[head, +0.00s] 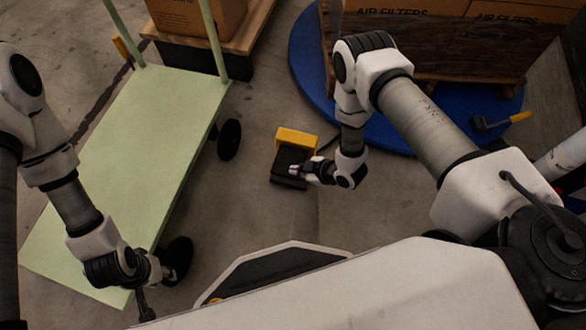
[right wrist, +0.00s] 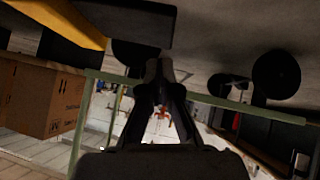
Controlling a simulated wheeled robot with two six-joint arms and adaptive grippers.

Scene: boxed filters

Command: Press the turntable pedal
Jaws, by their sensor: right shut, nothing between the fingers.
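The turntable pedal (head: 296,139) is a small floor unit with a yellow hood and a black base, left of the blue turntable (head: 308,75). My right gripper (head: 294,171) is shut and empty, over the pedal's black part in the head view and covering some of it. I cannot tell if it touches. In the right wrist view, the closed fingers (right wrist: 158,75) point toward a dark slab, with the pedal's yellow hood (right wrist: 62,22) at upper left. My left gripper (head: 146,304) hangs at the lower left by the cart's edge; its fingers are too dark to read.
A pale green cart (head: 150,130) with black wheels stands to the left. A wooden crate with air filter boxes (head: 440,8) sits on the turntable. A tool with a yellow handle (head: 520,117) lies at the turntable's right.

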